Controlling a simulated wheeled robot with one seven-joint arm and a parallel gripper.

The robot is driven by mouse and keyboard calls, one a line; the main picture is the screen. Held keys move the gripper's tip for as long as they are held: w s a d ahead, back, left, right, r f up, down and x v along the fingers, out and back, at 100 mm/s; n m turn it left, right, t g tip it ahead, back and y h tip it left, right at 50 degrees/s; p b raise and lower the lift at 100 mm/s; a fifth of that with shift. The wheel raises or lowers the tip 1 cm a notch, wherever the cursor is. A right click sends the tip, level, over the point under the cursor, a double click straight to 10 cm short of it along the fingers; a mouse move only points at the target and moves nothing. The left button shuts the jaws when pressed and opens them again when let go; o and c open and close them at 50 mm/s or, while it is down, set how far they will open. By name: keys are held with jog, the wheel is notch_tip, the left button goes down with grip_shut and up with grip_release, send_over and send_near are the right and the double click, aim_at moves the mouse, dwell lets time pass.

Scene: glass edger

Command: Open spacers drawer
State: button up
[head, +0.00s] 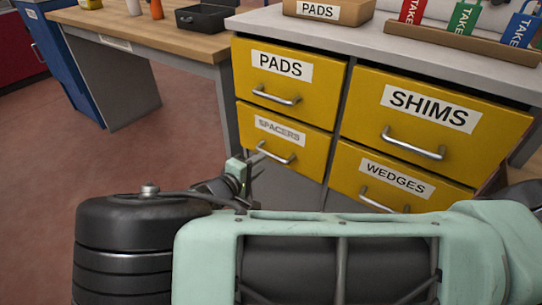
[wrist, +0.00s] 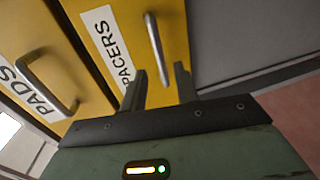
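The spacers drawer (head: 279,141) is the yellow lower left front in the head view, below the pads drawer (head: 289,81). It looks shut, flush with its neighbours. Its silver bar handle (head: 276,153) also shows in the wrist view (wrist: 155,48), where the label (wrist: 111,43) reads "PACERS", cut off. My gripper (head: 257,165) is just in front of the spacers drawer, close to the handle. In the wrist view its two fingers (wrist: 159,80) are apart, with the lower end of the handle at or near the gap between them. I cannot tell whether they touch it.
The shims drawer (head: 430,106) and wedges drawer (head: 395,184) are to the right, both looking shut. A grey worktop (head: 350,45) above bears a pads box (head: 327,11) and a rack of tags (head: 460,45). A wooden table (head: 130,30) stands at the left. Red floor (head: 140,160) is clear there.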

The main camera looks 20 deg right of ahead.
aim_at(271, 154)
jog(key=x, duration=0.7)
grip_shut()
